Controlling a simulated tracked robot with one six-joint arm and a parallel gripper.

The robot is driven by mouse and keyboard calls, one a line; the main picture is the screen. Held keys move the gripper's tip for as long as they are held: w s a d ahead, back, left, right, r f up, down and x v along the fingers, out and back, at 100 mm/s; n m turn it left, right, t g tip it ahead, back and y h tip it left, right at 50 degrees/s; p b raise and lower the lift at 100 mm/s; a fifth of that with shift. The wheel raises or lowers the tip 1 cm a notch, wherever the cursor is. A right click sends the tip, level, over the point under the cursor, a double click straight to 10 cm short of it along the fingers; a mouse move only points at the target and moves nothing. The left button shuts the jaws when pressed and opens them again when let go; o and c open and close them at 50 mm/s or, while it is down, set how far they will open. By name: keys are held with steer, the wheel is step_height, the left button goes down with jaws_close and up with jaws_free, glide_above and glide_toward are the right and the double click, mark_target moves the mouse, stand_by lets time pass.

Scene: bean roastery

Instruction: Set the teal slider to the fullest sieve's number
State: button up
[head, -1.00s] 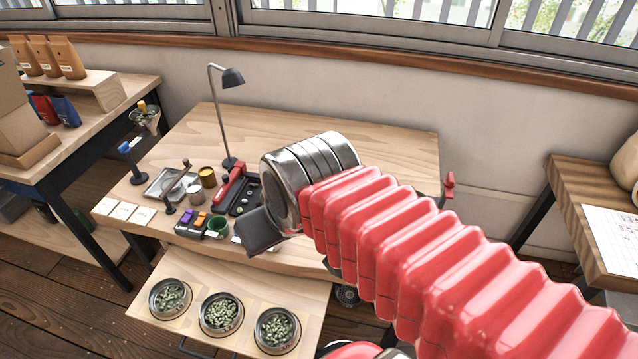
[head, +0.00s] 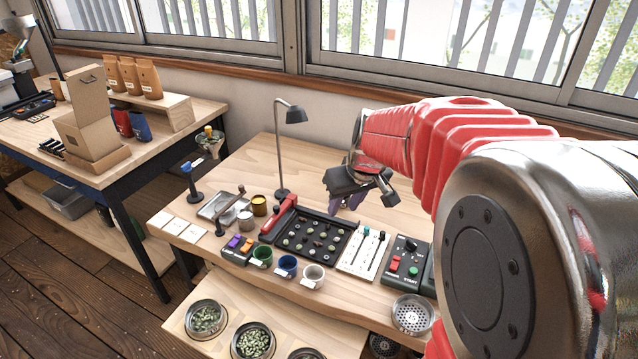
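A white slider panel (head: 362,254) lies right of the middle of the table, with thin upright slots and small knobs near their far ends. A teal knob (head: 366,231) shows there; scale marks are too small to read. Round metal sieves with green beans stand on the low pulled-out board: a left one (head: 206,318), a middle one (head: 253,341) and a right one (head: 306,354), cut off by the frame edge. Their numbers are not legible.
A black tray with beans and a red handle (head: 313,237) lies left of the panel; a switch box (head: 403,262) stands right of it. Green, blue and white cups (head: 313,276) line the front. A desk lamp (head: 284,145) rises behind. A perforated metal disc (head: 411,313) lies front right.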

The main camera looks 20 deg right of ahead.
mark_target(367, 228)
steer(key=w+d+f, duration=0.3)
steer(key=d+f, duration=0.3)
steer(key=d, duration=0.2)
steer(key=w+d+f, duration=0.4)
steer(key=d+f, duration=0.1)
steer(key=d, duration=0.3)
steer(key=shift+f, duration=0.4)
steer(key=shift+f, duration=0.1)
steer(key=x, duration=1.3)
steer(key=shift+d+f, duration=0.15)
steer(key=shift+f, duration=0.2)
steer(key=shift+c, duration=0.2)
jaws_close()
